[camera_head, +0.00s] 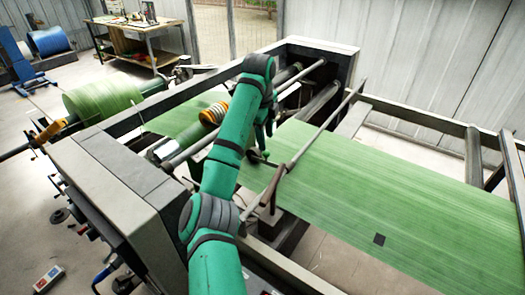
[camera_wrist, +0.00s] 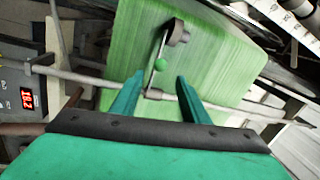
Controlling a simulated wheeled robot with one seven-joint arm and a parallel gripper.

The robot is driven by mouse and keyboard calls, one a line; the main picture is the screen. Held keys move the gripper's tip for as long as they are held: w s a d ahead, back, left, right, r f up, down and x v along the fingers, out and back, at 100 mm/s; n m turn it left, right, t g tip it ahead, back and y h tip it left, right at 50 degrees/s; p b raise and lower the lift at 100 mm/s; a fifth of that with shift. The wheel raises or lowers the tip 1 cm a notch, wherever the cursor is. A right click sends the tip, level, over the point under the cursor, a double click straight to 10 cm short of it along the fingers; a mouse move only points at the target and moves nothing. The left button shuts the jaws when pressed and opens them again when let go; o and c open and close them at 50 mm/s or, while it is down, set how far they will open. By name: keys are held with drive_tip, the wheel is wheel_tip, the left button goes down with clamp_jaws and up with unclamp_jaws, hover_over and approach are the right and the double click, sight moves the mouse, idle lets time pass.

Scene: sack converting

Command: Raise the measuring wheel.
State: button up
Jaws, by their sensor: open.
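The measuring wheel (camera_wrist: 178,33) is a dark roller on a short metal arm, at the top of the wrist view. It appears to rest on the green woven web (camera_wrist: 215,55). My gripper (camera_wrist: 158,80) is open and empty. In the head view the wheel (camera_head: 253,156) is small, below my arm, which partly hides the area.
A red numeric display (camera_wrist: 27,98) is at the left of the wrist view. A green roll (camera_head: 103,98) and a workbench (camera_head: 140,40) stand farther back.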

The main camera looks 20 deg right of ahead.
sight(266, 152)
drive_tip(key=f, duration=0.4)
drive_tip(key=w+f, duration=0.1)
drive_tip(key=f, duration=0.2)
drive_tip(key=shift+d, duration=0.35)
